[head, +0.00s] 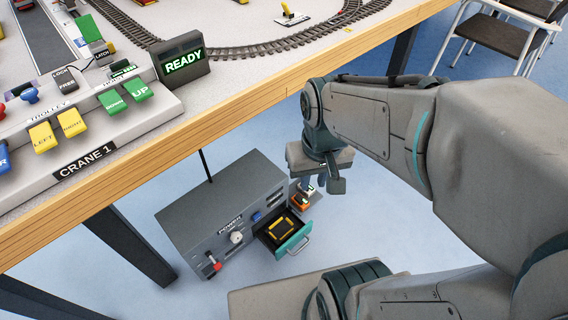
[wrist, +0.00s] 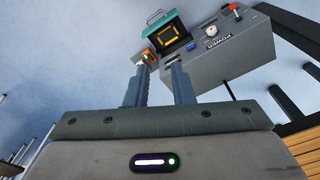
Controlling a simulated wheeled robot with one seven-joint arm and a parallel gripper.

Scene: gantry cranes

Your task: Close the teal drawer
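The teal drawer (head: 294,242) stands pulled out of the front of a grey power box on the floor below the table edge. A yellow-and-black square item (head: 286,229) lies inside it. In the wrist view the teal drawer front (wrist: 159,29) is at the top, beyond my fingertips, with its handle facing away from the box. My gripper (head: 318,184) hangs above and to the right of the drawer in the head view, apart from it. In the wrist view my gripper (wrist: 160,72) has its two fingers spread with nothing between them.
The grey power box (head: 218,205) carries a red lever (head: 212,264) and a white knob (head: 236,237). A small orange item (head: 300,202) is beside the drawer. The table (head: 250,93) with crane controls is above; a table leg (head: 130,245) stands left. Floor right of the drawer is clear.

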